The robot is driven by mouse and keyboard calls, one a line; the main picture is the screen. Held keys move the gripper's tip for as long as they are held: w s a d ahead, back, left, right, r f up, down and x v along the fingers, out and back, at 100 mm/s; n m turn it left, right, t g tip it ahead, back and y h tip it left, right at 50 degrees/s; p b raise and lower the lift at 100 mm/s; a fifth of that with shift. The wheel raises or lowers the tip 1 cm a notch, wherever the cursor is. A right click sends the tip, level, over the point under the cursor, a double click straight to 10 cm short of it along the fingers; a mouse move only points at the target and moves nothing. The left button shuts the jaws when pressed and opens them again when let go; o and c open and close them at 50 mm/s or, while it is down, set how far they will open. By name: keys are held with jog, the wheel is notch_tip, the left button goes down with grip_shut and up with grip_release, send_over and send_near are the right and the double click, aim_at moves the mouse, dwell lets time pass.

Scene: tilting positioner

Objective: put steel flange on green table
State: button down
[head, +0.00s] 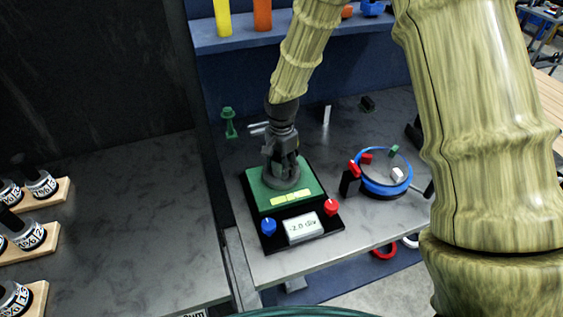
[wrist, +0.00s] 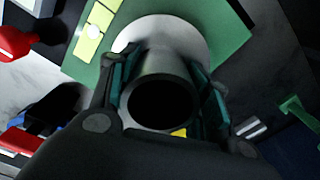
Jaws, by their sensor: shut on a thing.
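The green table (head: 315,187) is the square green top of a small positioner on the grey bench; its corner also shows in the wrist view (wrist: 238,40). The steel flange (head: 284,184) is a grey disc with an upright hollow neck, and it is at the green top. In the wrist view the neck of the flange (wrist: 160,75) is between the two fingers. My gripper (head: 282,158) points down, shut on the neck; it also shows in the wrist view (wrist: 168,92). Whether the disc rests flat on the green top or hovers just above it, I cannot tell.
A blue-rimmed round stand (head: 384,190) is at right. A green spool-like part (head: 229,122) stands behind left. Wooden blocks with dials (head: 37,235) are at far left.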

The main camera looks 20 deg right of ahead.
jog(key=c, duration=0.7)
grip_release()
jog(key=shift+f, duration=0.1)
notch_tip(320, 180, up, 12)
jog(key=b, duration=0.4)
